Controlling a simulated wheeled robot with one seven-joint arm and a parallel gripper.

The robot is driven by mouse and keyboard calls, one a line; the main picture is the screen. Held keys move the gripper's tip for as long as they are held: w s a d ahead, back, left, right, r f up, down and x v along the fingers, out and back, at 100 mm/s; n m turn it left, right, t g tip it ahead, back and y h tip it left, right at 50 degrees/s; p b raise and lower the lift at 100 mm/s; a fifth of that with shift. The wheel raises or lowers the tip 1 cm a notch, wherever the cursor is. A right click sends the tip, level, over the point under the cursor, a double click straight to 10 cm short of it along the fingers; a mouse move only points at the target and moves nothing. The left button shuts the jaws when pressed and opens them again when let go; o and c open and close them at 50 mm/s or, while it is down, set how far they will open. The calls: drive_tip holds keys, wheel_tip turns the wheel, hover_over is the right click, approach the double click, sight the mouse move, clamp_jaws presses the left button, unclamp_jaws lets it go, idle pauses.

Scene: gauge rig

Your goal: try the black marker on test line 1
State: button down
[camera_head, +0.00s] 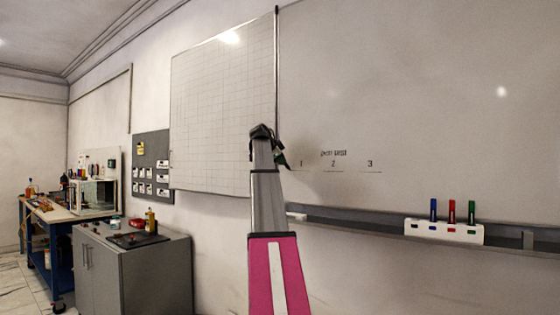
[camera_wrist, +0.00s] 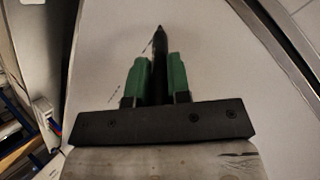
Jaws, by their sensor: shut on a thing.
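My gripper (camera_wrist: 158,76) is shut on the black marker (camera_wrist: 159,42), with a green finger on each side of it. The marker's dark pointed tip faces away from the gripper, toward the white board surface. Whether the tip touches the board cannot be told. In the head view my gripper (camera_head: 280,157) is at the whiteboard (camera_head: 420,100), just left of the number 1 of the test area. Test line 1 (camera_head: 298,170) is partly hidden by my gripper. Lines 2 (camera_head: 333,171) and 3 (camera_head: 370,172) show to its right. The marker is not clearly visible there.
A white holder (camera_head: 445,232) with blue, red and green markers stands on the ledge (camera_head: 350,221) below the board. A gridded panel (camera_head: 215,110) is left of my arm. A grey cabinet (camera_head: 150,275) and a workbench (camera_head: 60,212) stand farther left.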

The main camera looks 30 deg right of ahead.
drive_tip(key=shift+w+d, duration=0.1)
drive_tip(key=shift+d, duration=0.15)
drive_tip(key=shift+s+d, duration=2.15)
drive_tip(key=shift+s, duration=2.95)
drive_tip(key=shift+w+a, duration=0.7)
drive_tip(key=shift+w, duration=1)
drive_tip(key=shift+w+a, duration=0.75)
drive_tip(key=shift+w, duration=1)
drive_tip(key=shift+w+a, duration=0.7)
drive_tip(key=shift+w, duration=1)
drive_tip(key=s+a, duration=0.2)
drive_tip(key=a, duration=0.3)
drive_tip(key=shift+s+a, duration=0.2)
drive_tip(key=shift+a, duration=0.05)
drive_tip(key=shift+s+a, duration=0.3)
drive_tip(key=shift+a, duration=0.4)
drive_tip(key=shift+s+a, duration=0.25)
drive_tip(key=shift+a, duration=0.45)
